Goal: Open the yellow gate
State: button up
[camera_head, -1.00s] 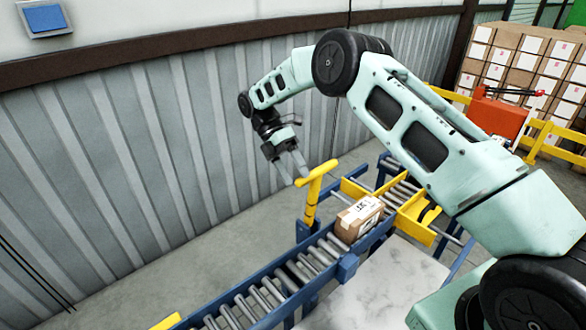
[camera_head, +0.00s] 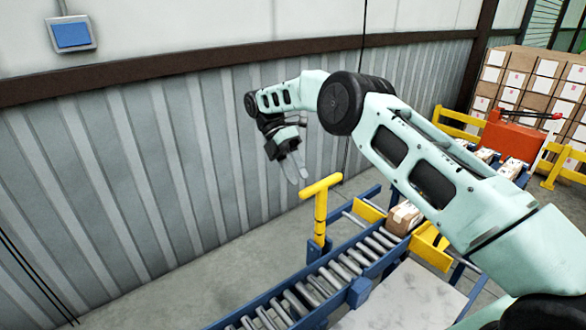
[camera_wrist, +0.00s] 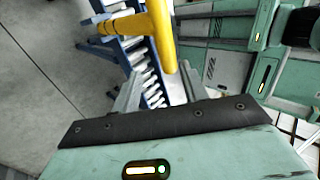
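A yellow T-shaped handle (camera_head: 320,210) stands upright on the near wall side of the roller conveyor. Yellow gate parts (camera_head: 432,246) sit across the conveyor farther right, partly hidden by my arm. My gripper (camera_head: 298,172) points down, just left of and above the handle's crossbar. Its two fingers are apart, with nothing held. In the wrist view the handle (camera_wrist: 158,32) shows beyond and between the open fingers (camera_wrist: 158,88). I cannot tell whether a finger touches it. A brown carton (camera_head: 403,218) lies on the rollers beside the yellow parts.
The blue-framed roller conveyor (camera_head: 335,275) runs diagonally through the view. A corrugated wall (camera_head: 150,170) stands behind my arm. Stacked cartons (camera_head: 525,90) and a red machine (camera_head: 508,140) are at the back right. A pale marbled surface (camera_head: 405,305) lies in front.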

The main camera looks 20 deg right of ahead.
jog(key=r+p, duration=0.1)
jog(key=p, duration=0.2)
jog(key=w+r+p, duration=0.1)
jog(key=p, duration=0.1)
jog(key=shift+w+a+r+p, duration=0.1)
jog(key=shift+a+p, duration=0.05)
jog(key=shift+p, duration=0.25)
dwell(0.4)
